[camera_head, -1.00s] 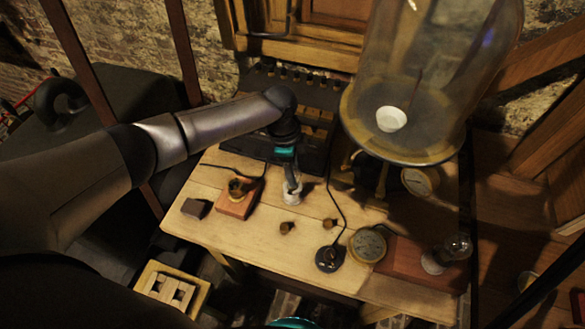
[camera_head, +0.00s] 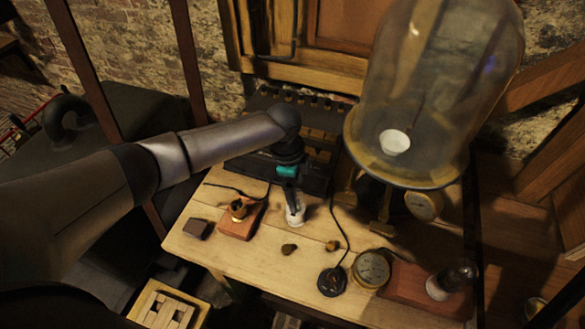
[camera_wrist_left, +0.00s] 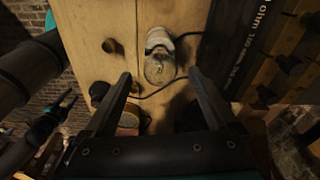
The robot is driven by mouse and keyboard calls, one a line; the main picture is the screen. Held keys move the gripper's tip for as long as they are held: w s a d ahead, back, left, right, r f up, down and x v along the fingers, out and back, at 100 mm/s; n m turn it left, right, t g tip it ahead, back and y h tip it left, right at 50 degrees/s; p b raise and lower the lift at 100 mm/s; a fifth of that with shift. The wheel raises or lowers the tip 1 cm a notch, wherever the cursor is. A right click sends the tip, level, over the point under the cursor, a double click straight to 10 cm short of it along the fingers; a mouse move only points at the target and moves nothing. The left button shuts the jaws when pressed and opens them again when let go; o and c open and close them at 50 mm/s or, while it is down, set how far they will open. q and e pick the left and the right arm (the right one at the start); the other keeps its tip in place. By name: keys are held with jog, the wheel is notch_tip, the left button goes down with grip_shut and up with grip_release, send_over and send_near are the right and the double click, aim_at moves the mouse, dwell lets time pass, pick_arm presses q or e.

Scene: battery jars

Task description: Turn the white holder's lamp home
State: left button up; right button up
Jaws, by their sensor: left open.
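A white holder (camera_head: 295,214) stands on the bench directly below my left gripper (camera_head: 291,196). In the left wrist view the white holder (camera_wrist_left: 159,38) has a clear glass lamp (camera_wrist_left: 160,68) in it. My left gripper's two fingers (camera_wrist_left: 160,80) are open, one on each side of the lamp; I cannot tell whether they touch it. A second white holder (camera_head: 436,289) with a glass bulb (camera_head: 459,275) is on a red-brown board at the right. A dark, teal-marked part, seemingly my right gripper (camera_wrist_left: 66,105), shows at the left of the left wrist view; its jaws are unclear.
A glass bell jar (camera_head: 430,90) stands at the back right. A dark resistance box (camera_head: 270,150) lies behind the holder. The front bench is mostly clear.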

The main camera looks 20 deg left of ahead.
pick_arm(q)
notch_tip(320, 180, up, 14)
jog(key=a+p, duration=0.1)
jog(key=shift+a+r, duration=0.2)
jog(key=shift+a, duration=0.15)
jog(key=shift+s, duration=0.1)
